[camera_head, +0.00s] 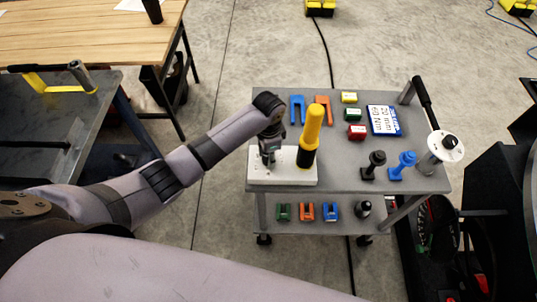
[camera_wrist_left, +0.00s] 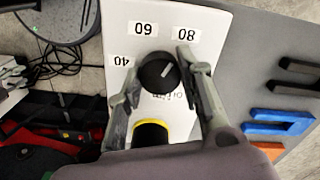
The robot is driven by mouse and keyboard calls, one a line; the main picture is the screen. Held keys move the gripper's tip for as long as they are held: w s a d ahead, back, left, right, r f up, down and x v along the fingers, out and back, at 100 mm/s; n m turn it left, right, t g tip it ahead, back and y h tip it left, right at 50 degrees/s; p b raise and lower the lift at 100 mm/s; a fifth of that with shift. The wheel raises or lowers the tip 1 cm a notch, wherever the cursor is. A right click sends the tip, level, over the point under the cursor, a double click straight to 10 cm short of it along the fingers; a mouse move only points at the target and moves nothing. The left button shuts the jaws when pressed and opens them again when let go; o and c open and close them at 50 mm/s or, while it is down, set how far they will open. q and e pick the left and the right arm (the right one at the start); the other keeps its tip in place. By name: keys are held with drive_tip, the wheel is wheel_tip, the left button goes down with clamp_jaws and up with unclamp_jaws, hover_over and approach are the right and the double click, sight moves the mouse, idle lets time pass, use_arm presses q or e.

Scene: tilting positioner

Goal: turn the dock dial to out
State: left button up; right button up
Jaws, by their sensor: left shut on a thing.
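A white box (camera_head: 284,179) sits at the left front of the grey cart top. In the left wrist view its white panel (camera_wrist_left: 200,15) carries the printed numbers 40, 60 and 80, upside down, and partly hidden lettering. A black round dial (camera_wrist_left: 158,72) with a light pointer mark is on this panel; the mark points up and to the right, roughly towards 80. My left gripper (camera_head: 268,158) is shut on the dial, one finger on each side, as the left wrist view (camera_wrist_left: 158,66) shows. I see no "out" label. My right gripper is not in view.
A yellow and black handle (camera_head: 312,127) stands up beside my left gripper. Blue and orange forks (camera_head: 323,110), small coloured blocks (camera_head: 349,97), a blue-edged sign (camera_head: 384,119) and black and blue knobbed pieces (camera_head: 402,165) occupy the cart. A round white disc (camera_head: 453,151) with a lever is at right.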

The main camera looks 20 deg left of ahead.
use_arm(q)
drive_tip(key=m, duration=0.7)
drive_tip(key=shift+w+r, duration=0.1)
drive_tip(key=shift+w, duration=0.05)
drive_tip(key=m, duration=0.7)
drive_tip(key=shift+m, duration=0.3)
drive_tip(key=m+b, duration=0.1)
drive_tip(key=m, duration=0.4)
drive_tip(key=shift+m+b, duration=0.3)
drive_tip(key=m+b, duration=0.1)
drive_tip(key=m, duration=0.3)
drive_tip(key=shift+m, duration=0.4)
drive_tip(key=o, duration=1.2)
drive_tip(key=shift+c, duration=0.2)
wheel_tip(320, 180, up, 12)
